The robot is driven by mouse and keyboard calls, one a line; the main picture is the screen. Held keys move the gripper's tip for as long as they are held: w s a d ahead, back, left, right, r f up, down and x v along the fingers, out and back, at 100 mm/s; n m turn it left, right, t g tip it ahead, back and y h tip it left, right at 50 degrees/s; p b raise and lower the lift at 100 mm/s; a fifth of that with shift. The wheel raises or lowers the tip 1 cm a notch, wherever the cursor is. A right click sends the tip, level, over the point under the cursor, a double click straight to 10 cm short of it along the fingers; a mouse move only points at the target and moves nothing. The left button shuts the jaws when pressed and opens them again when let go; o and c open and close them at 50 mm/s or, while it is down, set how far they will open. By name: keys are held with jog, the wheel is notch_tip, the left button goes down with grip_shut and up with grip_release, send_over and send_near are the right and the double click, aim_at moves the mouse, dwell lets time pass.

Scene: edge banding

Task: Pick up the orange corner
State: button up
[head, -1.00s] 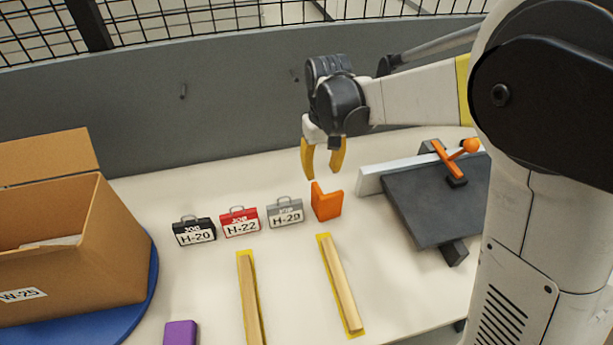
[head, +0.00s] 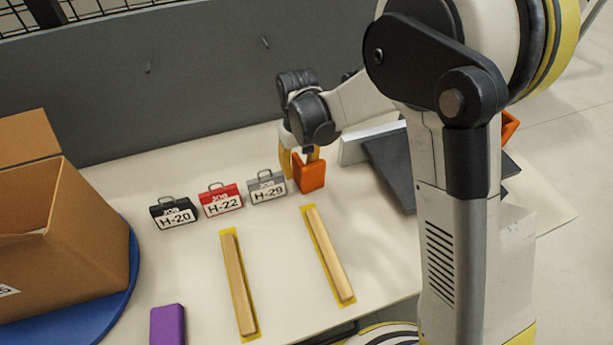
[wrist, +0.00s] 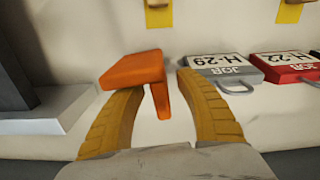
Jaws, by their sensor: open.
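The orange corner (head: 309,174) stands on the white table, just right of the grey H-29 case. In the wrist view the orange corner (wrist: 140,72) shows a flat top and an upright wall that lies between my two yellow fingers. My gripper (head: 300,170) is open and lowered at the corner, from behind it in the head view. In the wrist view my gripper (wrist: 155,90) has its left finger partly under the corner's top plate in the picture, and its right finger apart from the wall. I cannot tell whether the left finger touches the corner.
The grey H-29 case (head: 268,187) stands close beside my gripper, then the red H-22 case (head: 221,200) and black H-20 case (head: 174,213). Two wooden strips (head: 327,255) lie in front. A dark clamp plate (head: 388,170) is at right, a cardboard box (head: 75,235) at left.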

grip_shut()
jog(key=shift+r, duration=0.1)
jog(key=shift+r, duration=0.1)
